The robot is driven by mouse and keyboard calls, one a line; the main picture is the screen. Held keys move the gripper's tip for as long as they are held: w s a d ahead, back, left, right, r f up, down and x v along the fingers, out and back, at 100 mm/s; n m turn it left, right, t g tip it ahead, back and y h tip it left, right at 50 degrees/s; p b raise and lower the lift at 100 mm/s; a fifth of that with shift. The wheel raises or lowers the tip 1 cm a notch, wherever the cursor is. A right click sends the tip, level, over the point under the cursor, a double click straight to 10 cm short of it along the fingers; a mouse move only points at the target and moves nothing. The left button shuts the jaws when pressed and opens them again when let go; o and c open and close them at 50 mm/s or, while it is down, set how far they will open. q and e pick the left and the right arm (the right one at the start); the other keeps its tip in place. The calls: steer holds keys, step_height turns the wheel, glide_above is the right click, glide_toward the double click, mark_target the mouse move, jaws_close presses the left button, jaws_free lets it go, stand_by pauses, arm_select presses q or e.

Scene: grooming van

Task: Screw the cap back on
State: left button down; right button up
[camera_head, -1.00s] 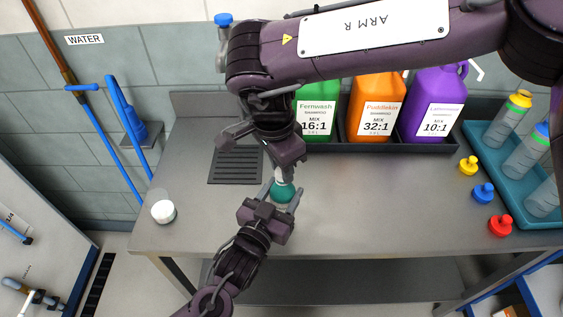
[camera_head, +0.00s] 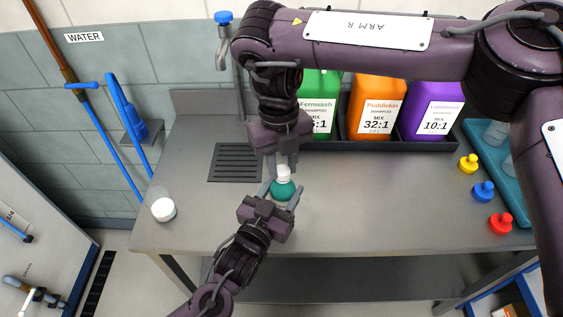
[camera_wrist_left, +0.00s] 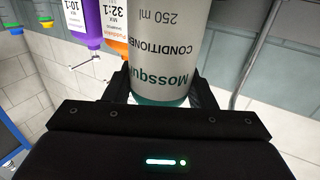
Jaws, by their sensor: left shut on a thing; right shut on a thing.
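A small bottle with a teal top (camera_head: 283,191) stands upright over the bench. My left gripper (camera_head: 282,193) is shut around its body from the front. My right gripper (camera_head: 284,160) comes down from above and is shut on the cap. Whether the threads are engaged cannot be seen.
Fernwash (camera_head: 318,95), orange (camera_head: 378,92) and purple (camera_head: 435,95) jugs stand in a dark tray behind. A white-bottomed tub (camera_head: 163,209) is at the left edge. Yellow, blue and red caps (camera_head: 483,191) lie right. A teal tray (camera_head: 482,140) is partly hidden.

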steer(key=m, duration=0.4)
steer(key=shift+m+y, duration=0.3)
steer(key=shift+m, duration=0.1)
steer(key=m, duration=0.4)
steer(key=shift+d+m+y, duration=0.15)
steer(key=shift+m+y, duration=0.15)
steer(key=m, duration=0.8)
steer(key=shift+t+y, duration=0.3)
steer(key=m, duration=0.4)
steer(key=shift+s+d+m+t, duration=0.1)
steer(key=shift+m+t, duration=0.2)
steer(key=m, duration=0.8)
steer(key=shift+s+t, duration=0.1)
steer(key=shift+t, duration=0.3)
steer(key=m, duration=0.3)
steer(key=shift+m, duration=0.4)
steer(key=o, duration=0.9)
steer(key=shift+o, duration=0.2)
steer(key=shift+s+r, duration=0.1)
steer(key=shift+r, duration=2.1)
